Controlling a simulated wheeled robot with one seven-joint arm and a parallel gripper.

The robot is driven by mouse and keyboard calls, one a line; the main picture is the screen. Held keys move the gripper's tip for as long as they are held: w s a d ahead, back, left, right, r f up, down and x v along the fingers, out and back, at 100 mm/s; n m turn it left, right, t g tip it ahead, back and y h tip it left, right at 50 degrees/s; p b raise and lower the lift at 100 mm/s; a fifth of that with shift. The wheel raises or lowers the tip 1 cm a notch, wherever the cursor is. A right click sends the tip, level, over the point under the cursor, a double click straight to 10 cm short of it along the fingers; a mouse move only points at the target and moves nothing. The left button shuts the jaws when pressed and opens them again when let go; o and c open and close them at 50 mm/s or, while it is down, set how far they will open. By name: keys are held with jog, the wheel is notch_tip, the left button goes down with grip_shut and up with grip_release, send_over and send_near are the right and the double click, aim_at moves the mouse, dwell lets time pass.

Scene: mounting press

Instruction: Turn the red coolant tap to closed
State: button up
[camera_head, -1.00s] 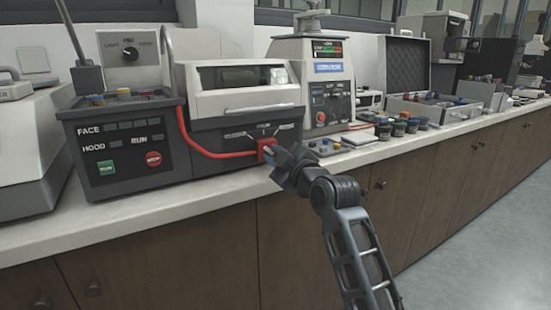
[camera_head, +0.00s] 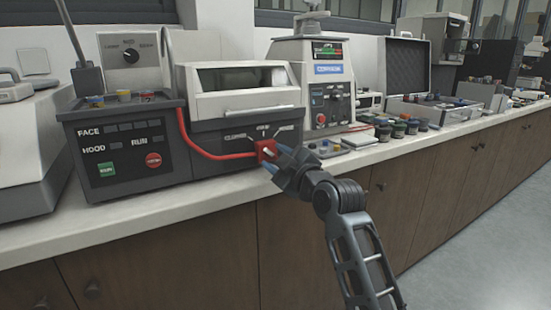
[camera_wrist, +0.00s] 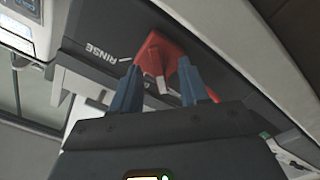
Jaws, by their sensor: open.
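The red coolant tap (camera_head: 264,151) sits on the dark front panel of the machine, at the end of a red hose (camera_head: 215,152). A pale lever shows on its front. Printed labels stand around it; "RINSE" (camera_wrist: 102,49) is readable in the wrist view. My gripper (camera_head: 277,160) is just in front and to the right of the tap, with its blue fingers apart and nothing between them. In the wrist view the tap (camera_wrist: 160,45) lies beyond and roughly between the fingertips, with its pale lever pointing toward the gap. I cannot tell whether a finger touches it.
A black control box (camera_head: 130,150) with green and red buttons stands left of the tap. A taller grey press (camera_head: 330,95) stands right, with a small tray (camera_head: 325,149) and several jars beside it. The counter's front edge (camera_head: 215,205) runs below.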

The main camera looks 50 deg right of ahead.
jog(key=v, duration=0.7)
dwell(0.4)
jog(key=s+a+f+m+g+y, duration=0.1)
jog(key=s+a+f+m, duration=0.1)
jog(key=s+a+f, duration=0.5)
jog(key=s+a+f+m+y, duration=0.1)
jog(key=s+a+f, duration=0.4)
jog(key=s, duration=0.5)
jog(key=s+a+f+m+g+y, duration=0.1)
jog(key=s+a+f+m, duration=0.1)
jog(key=s+a+f, duration=0.45)
jog(key=s+a+r+y, duration=0.1)
jog(key=s+a+r, duration=0.1)
jog(key=s, duration=0.5)
jog(key=s+a+r+y, duration=0.1)
jog(key=s+a+r, duration=0.1)
jog(key=s, duration=0.4)
notch_tip(320, 180, up, 14)
jog(key=p, duration=1.4)
jog(key=shift+s+a+m+g, duration=0.2)
jog(key=shift+s+m+g, duration=0.1)
jog(key=shift+s+m, duration=0.15)
